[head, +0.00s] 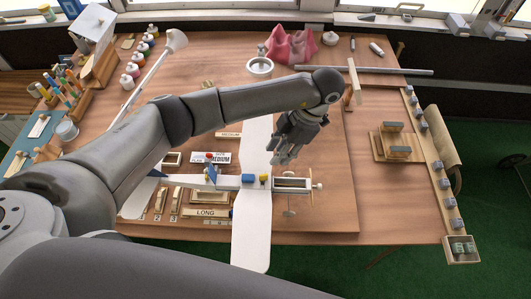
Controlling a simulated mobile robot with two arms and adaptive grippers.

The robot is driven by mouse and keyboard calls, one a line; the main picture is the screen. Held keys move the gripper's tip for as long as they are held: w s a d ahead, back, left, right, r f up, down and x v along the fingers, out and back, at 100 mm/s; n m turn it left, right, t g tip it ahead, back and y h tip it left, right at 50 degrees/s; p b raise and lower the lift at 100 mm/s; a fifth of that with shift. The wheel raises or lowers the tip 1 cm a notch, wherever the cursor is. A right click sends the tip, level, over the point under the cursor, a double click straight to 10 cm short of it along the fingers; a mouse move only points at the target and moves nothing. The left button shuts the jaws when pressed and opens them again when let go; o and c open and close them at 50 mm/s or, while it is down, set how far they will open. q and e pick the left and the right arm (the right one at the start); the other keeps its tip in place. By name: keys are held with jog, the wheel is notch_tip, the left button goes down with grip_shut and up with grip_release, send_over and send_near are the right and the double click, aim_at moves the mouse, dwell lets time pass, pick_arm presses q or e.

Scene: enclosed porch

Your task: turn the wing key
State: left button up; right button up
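A model aeroplane lies on the workbench, with its white wing (251,238) running up and down the picture and its body pointing right. An open wooden frame (292,184) forms its nose, with a pale knob (318,186) at the right end. A thin rod with small rounded ends (289,205) shows below the frame. I cannot tell which of these is the wing key. My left gripper (284,160) points down just above the nose frame, beside the wing. I see nothing held in it, but its finger gap is unclear. My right gripper is not in view.
A wooden rail with several grey blocks (436,165) runs along the bench's right edge. A small wooden stand (395,147) sits left of it. Paint bottles (132,69) and a lamp (175,41) are at left.

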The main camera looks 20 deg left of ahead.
aim_at(263, 178)
pick_arm(q)
jog(key=x, duration=1)
jog(key=shift+s+a+f+p, duration=0.15)
jog(key=shift+s+f+p, duration=0.15)
jog(key=shift+p, duration=0.1)
grip_shut()
